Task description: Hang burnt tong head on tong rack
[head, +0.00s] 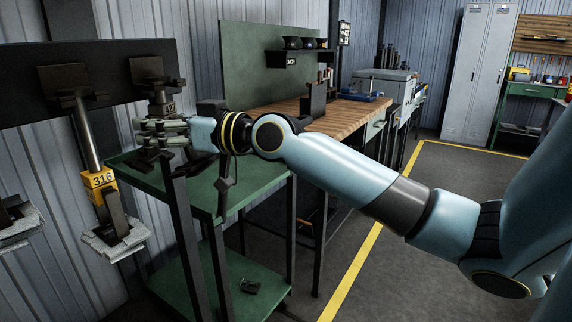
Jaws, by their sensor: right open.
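The tong rack (100,54) is a dark board at the upper left with bracket-like hooks. From its left hook hangs a tong head with a yellow 316 tag (101,180), a grey shaft and pale, worn jaws. A dark tong head (157,98) is at the right hook, partly hidden by my right gripper; I cannot tell whether it rests on the hook. My right gripper (146,134) is open, its fingers pointing left across the dark piece, just below the hook. I cannot tell whether they touch it. My left gripper is not in view.
A green cart (250,182) stands below the right gripper, with a small dark part (250,286) on its lower shelf. Another pale jaw piece (16,224) is at the left edge. A wooden workbench (345,114) stands behind. The floor at right is clear.

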